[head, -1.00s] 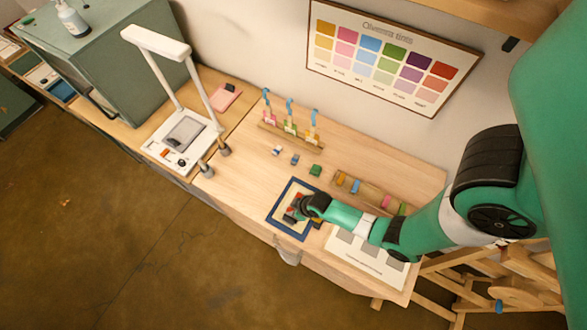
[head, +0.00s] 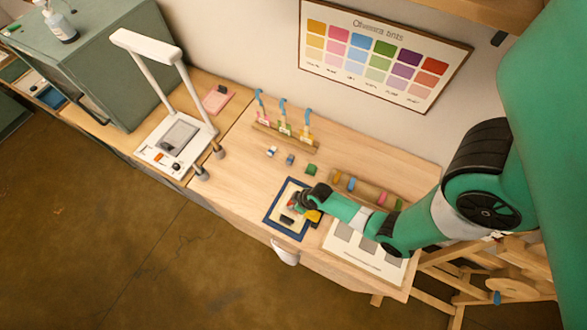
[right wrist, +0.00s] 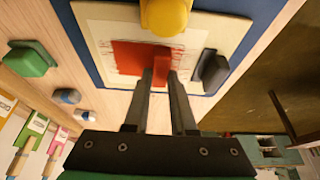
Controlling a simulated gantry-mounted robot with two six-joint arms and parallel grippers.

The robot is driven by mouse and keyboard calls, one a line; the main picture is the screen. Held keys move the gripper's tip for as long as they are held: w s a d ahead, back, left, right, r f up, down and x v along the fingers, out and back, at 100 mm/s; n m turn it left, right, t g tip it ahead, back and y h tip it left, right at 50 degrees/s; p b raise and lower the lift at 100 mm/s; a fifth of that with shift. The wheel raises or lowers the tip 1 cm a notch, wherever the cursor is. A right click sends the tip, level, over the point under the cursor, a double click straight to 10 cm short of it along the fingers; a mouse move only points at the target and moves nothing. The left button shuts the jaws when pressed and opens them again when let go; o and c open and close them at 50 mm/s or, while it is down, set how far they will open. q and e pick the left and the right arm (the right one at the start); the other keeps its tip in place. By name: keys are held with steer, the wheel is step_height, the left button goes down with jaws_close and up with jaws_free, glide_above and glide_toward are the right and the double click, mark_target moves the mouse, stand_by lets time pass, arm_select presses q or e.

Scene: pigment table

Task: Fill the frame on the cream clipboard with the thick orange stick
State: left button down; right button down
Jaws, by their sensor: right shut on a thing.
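A cream clipboard (right wrist: 103,30) lies on a dark blue mat (head: 268,221) near the front of the table. Its sheet carries a solid red-orange patch (right wrist: 130,60), and thin reddish strokes show around it. My right gripper (right wrist: 161,78) is shut on a short red-orange stick (right wrist: 161,66), held over the patch. The fingers hide part of the sheet, and whether the stick touches it I cannot tell. In the head view my right gripper (head: 297,203) is over the clipboard. My left gripper is not in view.
A yellow rounded thing (right wrist: 166,14) and a dark grey block (right wrist: 211,71) are beside the patch. A green block (head: 311,169) stands behind the mat. A wooden rack (head: 365,188) holds coloured sticks. A white sheet with grey rectangles (head: 341,245) lies right of the mat.

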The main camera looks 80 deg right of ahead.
steer(key=shift+w+a+r, duration=0.1)
steer(key=shift+w+a, duration=0.1)
steer(key=shift+a, duration=0.45)
steer(key=shift+w+a, duration=0.2)
steer(key=shift+a, duration=0.45)
steer(key=shift+s+d+p, duration=0.15)
steer(key=shift+s+d, duration=0.1)
steer(key=shift+d, duration=0.45)
steer(key=shift+s+d+p, duration=0.15)
steer(key=shift+s+d, duration=0.05)
steer(key=shift+d, duration=0.45)
step_height(320, 180, up, 7)
steer(key=p, duration=0.7)
steer(key=shift+r, duration=0.1)
